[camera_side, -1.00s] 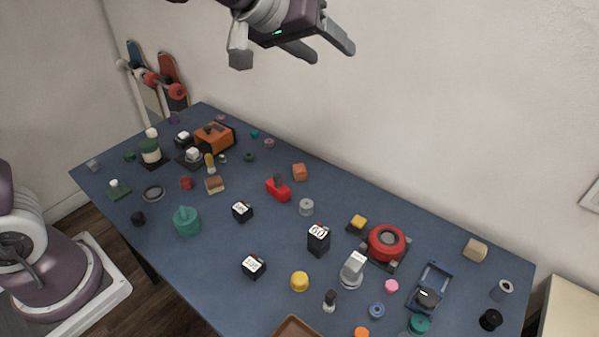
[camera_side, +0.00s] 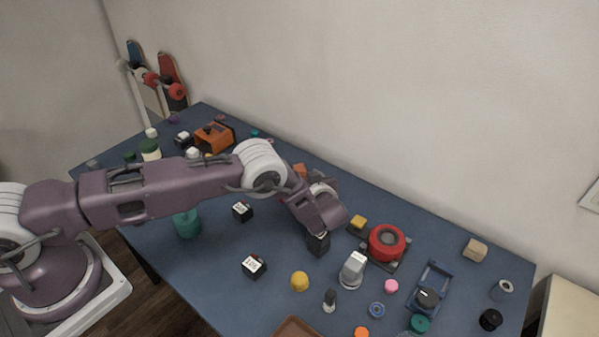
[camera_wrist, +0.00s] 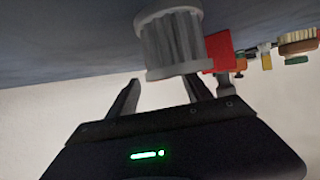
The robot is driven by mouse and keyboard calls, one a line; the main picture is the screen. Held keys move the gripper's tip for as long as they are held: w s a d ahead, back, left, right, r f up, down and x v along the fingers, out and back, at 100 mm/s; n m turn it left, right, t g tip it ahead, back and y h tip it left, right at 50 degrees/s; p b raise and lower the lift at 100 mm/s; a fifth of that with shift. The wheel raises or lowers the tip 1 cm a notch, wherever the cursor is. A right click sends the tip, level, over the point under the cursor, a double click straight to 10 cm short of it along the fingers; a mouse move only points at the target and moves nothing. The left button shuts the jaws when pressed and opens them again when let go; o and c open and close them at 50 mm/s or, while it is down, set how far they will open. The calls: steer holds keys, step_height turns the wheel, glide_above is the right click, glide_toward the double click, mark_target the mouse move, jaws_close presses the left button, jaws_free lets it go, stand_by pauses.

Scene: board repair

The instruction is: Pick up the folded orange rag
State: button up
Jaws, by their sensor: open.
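No thing in view is clearly a folded orange rag. A small orange block-like thing (camera_side: 300,170) shows behind my arm near the table's back edge, partly hidden, and I cannot tell whether it is cloth. My gripper (camera_wrist: 161,84) is open and empty in the wrist view. A grey ribbed cylinder (camera_wrist: 170,45) is close in front of its spread fingers. In the side view my gripper (camera_side: 320,222) is low over the middle of the table, in front of and right of the orange thing. Its fingertips are hard to make out there.
A red round device (camera_side: 386,243), a yellow block (camera_side: 358,222) and a grey-white piece (camera_side: 352,269) are to the right. An orange machine (camera_side: 213,136) is at the back left. The blue table (camera_side: 225,285) is crowded.

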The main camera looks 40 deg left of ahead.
steer(key=x, duration=0.2)
steer(key=shift+w+a, duration=0.25)
steer(key=shift+a, duration=0.1)
jaws_close()
